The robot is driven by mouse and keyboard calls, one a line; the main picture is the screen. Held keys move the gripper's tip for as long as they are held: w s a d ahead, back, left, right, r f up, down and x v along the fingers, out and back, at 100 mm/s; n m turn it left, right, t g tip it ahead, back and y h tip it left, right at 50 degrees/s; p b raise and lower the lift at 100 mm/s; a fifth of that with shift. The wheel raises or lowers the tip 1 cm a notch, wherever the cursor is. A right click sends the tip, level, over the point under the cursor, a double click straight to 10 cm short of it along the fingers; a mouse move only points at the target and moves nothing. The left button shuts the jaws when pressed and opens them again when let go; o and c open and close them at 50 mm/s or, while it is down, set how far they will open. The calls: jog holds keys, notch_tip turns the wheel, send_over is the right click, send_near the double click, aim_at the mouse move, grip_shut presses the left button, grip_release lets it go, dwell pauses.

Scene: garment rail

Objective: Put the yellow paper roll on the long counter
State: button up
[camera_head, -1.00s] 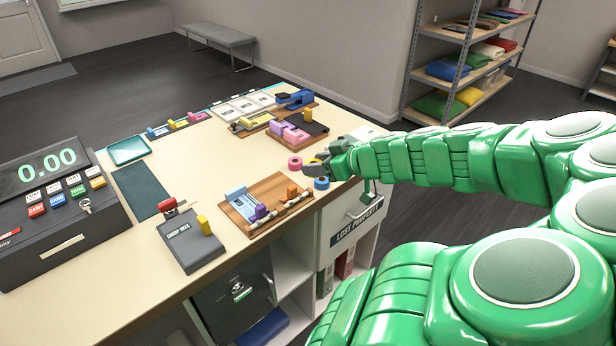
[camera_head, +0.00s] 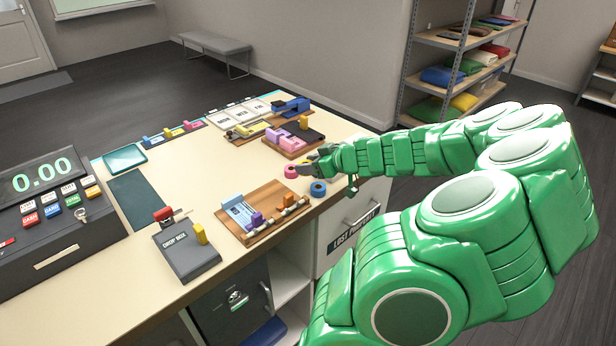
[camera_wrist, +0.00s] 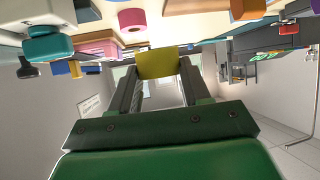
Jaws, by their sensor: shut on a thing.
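My gripper (camera_wrist: 157,75) is shut on the yellow paper roll (camera_wrist: 157,63), which sits between the two fingertips in the wrist view. In the head view my gripper (camera_head: 316,166) is over the right part of the long counter (camera_head: 190,180), close to a pink roll (camera_head: 290,171) and a blue roll (camera_head: 318,189). The yellow roll cannot be made out clearly there. Whether it touches the counter top, I cannot tell. The wrist view is upside down, with the pink roll (camera_wrist: 132,19) and the blue roll (camera_wrist: 50,46) near its top.
A wooden tray (camera_head: 262,222) with small parts lies in front of the rolls. The counter's middle is clear.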

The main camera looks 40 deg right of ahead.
send_over(308, 186)
jog(key=shift+s+f, duration=0.15)
jog(key=shift+f, duration=1.9)
jog(key=shift+w+d+f, duration=0.1)
jog(key=shift+w+f, duration=0.1)
jog(key=shift+f, duration=1.4)
jog(key=shift+f, duration=0.2)
jog(key=o, duration=1)
